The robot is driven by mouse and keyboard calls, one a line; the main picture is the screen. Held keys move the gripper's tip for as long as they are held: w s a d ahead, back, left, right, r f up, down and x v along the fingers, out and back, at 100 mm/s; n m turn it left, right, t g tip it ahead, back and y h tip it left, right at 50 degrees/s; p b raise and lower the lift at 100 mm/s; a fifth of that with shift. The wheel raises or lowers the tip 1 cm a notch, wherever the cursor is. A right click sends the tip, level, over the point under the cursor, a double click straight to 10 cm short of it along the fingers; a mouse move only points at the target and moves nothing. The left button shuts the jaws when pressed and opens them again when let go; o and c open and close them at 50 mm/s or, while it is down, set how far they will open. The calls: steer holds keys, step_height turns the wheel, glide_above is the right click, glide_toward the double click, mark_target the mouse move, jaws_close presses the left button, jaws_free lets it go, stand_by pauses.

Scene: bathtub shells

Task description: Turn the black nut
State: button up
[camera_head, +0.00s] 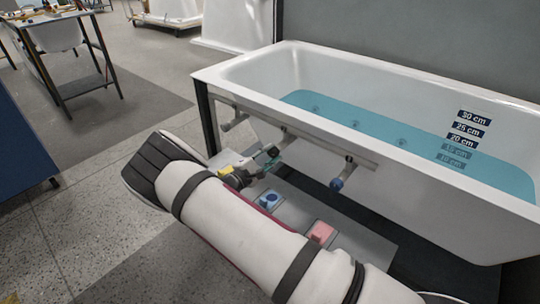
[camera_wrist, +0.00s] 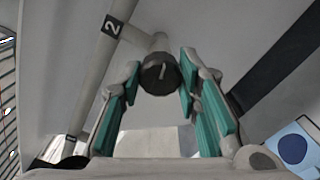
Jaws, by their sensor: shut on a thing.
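The black nut (camera_wrist: 159,75) is on the end of a pipe stub in the middle of the wrist view, with a pale mark on its face. My gripper (camera_wrist: 160,84) has its teal-padded fingers on both sides of the nut, shut on it. In the head view the black nut (camera_head: 272,151) shows small under the tub's front edge, with my gripper (camera_head: 264,167) at it. My arm comes in from the lower right and the fingers are partly hidden there.
The white bathtub (camera_head: 300,112) holds blue water and has depth labels. A blue nut (camera_head: 336,184) hangs on a pipe to the right.

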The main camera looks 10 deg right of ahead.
steer(key=shift+f+m, duration=0.1)
steer(key=shift+m, duration=1.6)
steer(key=o, duration=1.1)
steer(key=shift+o, duration=0.2)
steer(key=v, duration=1.2)
steer(key=shift+m, duration=0.3)
